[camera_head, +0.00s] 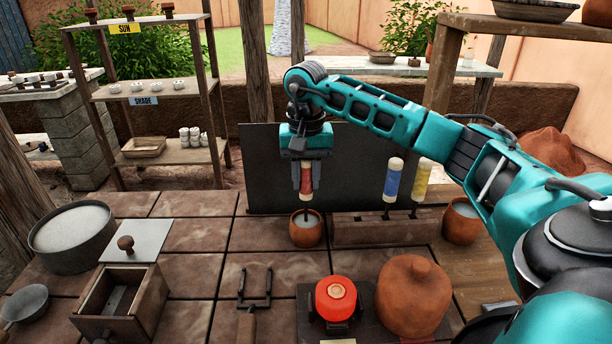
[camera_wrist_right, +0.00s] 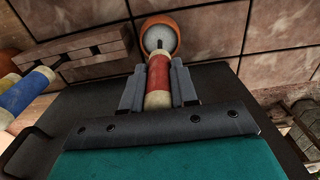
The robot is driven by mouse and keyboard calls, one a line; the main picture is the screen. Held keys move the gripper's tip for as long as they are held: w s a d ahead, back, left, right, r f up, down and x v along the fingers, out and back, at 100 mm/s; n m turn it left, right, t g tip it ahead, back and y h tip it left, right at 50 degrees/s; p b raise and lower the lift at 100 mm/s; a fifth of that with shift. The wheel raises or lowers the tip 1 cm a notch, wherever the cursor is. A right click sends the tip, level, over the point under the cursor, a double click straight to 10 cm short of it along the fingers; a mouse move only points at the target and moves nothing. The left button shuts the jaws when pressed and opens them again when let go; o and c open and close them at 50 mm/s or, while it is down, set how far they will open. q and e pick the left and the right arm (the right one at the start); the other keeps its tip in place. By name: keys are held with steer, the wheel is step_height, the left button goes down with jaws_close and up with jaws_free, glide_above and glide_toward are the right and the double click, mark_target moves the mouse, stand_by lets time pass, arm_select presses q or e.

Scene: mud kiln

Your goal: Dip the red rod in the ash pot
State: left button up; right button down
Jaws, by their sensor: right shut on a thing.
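The red rod (camera_head: 306,180) has a red handle with pale ends and a thin dark tip pointing down. My right gripper (camera_head: 305,178) is shut on the handle and holds the rod upright. The ash pot (camera_head: 306,233) is a small terracotta pot with grey ash, directly below the rod. The dark tip reaches the pot's mouth; I cannot tell how deep it is. In the right wrist view the red rod (camera_wrist_right: 158,76) lies between the fingers (camera_wrist_right: 159,88), with the pot (camera_wrist_right: 160,30) beyond its tip. My left gripper is not in view.
A blue rod (camera_head: 393,180) and a yellow rod (camera_head: 421,180) stand in a wooden block (camera_head: 385,232) right of the pot. Another terracotta pot (camera_head: 461,222) stands farther right. A red-orange object (camera_head: 336,298) and a clay dome (camera_head: 413,297) are in front. A dark panel stands behind.

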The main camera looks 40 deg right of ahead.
step_height(320, 180, up, 5)
steer(key=p, duration=0.4)
steer(key=shift+r+p, duration=0.2)
steer(key=shift+p, duration=0.1)
steer(key=shift+r+p, duration=0.75)
steer(key=shift+r, duration=1.6)
steer(key=shift+a, duration=0.1)
